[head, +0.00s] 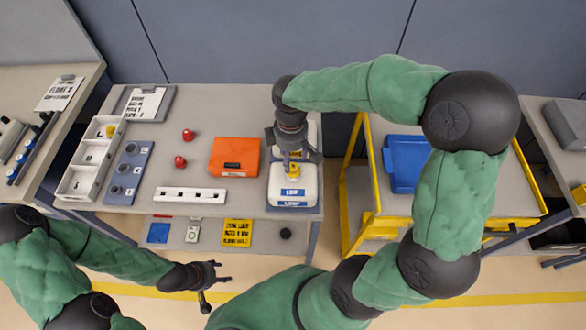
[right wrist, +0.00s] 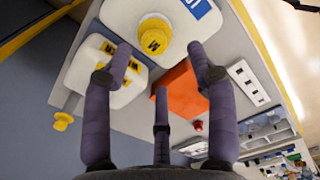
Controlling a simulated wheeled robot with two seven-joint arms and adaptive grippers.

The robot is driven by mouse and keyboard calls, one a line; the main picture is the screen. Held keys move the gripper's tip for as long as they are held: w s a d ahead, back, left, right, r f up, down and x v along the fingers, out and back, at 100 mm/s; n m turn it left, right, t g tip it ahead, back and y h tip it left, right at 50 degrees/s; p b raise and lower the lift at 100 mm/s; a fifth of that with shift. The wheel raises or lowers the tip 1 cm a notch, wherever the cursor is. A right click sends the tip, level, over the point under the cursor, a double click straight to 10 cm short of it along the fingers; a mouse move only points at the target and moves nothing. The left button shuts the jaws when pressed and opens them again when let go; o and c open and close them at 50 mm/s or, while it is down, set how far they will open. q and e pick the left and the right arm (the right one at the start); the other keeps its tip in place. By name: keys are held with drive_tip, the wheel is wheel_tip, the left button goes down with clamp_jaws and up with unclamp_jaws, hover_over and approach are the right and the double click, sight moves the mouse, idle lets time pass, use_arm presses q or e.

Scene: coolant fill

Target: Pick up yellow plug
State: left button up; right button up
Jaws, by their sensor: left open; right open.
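A yellow round plug (head: 293,171) marked with a letter sits on top of a white container (head: 290,195) with blue labels. It also shows in the right wrist view (right wrist: 154,37), upper middle. My right gripper (head: 294,157) is open above the container, close to the plug; its fingers hide part of it in the head view. In the right wrist view the fingers are spread below the plug, with nothing between them. My left gripper (head: 218,280) is open and empty, in front of the bench and away from the plug.
An orange case (head: 235,157), a white strip (head: 190,195) and two red knobs lie to the left. A yellow-framed cart with a blue bin (head: 404,165) stands to the right.

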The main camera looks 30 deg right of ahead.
sight(293, 166)
drive_tip(key=f, duration=0.1)
drive_tip(key=f+b, duration=0.1)
drive_tip(key=f, duration=0.3)
drive_tip(key=shift+w+d+f, duration=0.1)
drive_tip(key=shift+d, duration=0.25)
drive_tip(key=c, duration=0.9)
